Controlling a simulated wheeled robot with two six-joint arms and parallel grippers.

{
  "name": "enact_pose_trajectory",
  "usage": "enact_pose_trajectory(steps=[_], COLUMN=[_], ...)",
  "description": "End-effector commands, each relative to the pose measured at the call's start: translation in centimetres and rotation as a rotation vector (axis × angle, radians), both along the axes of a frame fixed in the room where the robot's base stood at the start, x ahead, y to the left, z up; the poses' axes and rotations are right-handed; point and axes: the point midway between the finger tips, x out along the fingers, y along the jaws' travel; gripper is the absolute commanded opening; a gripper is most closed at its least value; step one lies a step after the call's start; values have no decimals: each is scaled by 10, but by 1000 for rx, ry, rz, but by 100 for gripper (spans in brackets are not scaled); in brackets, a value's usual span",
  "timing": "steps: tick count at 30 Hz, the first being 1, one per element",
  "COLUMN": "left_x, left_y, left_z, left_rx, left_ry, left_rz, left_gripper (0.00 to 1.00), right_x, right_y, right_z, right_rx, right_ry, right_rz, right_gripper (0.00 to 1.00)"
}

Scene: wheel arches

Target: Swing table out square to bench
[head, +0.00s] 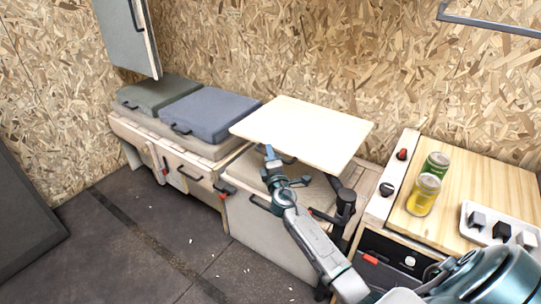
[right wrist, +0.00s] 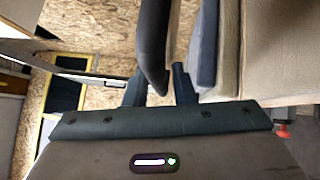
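The table (head: 303,133) is a pale wooden top on a black jointed swing arm and post (head: 345,203). It stands at an angle to the bench (head: 180,152), with its left corner near the blue cushion. A dark handle (head: 287,160) shows under its front edge, partly hidden by my gripper. My right gripper (head: 271,160) is at that front edge. In the right wrist view its two fingers (right wrist: 160,88) are apart, with the dark curved handle (right wrist: 153,45) reaching between them. Whether they touch it I cannot tell. My left gripper is out of view.
Green (head: 157,92) and blue (head: 211,113) cushions lie on the bench. At right, a wooden counter (head: 480,185) holds two cans (head: 424,193) and a white tray (head: 500,232). A grey cabinet door (head: 128,35) hangs upper left. The dark floor (head: 130,240) in front is mostly clear.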

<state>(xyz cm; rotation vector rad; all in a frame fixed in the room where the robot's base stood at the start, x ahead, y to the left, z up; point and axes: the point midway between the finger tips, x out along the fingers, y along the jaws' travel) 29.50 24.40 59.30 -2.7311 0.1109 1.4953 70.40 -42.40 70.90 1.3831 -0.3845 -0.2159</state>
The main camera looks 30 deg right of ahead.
Motion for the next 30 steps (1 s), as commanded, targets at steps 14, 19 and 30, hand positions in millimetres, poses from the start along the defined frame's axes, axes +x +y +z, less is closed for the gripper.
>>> enact_pose_trajectory(steps=[14,19,30], left_x=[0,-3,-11], left_y=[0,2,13], left_z=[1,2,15], left_rx=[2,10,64], left_ry=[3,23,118], left_rz=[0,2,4], left_gripper=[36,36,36], right_x=[-2,-9,-41], right_y=[5,21,75], right_z=[0,0,0], right_rx=[1,2,3], right_ry=[0,2,1], right_rz=[17,80,305], right_gripper=[0,0,0])
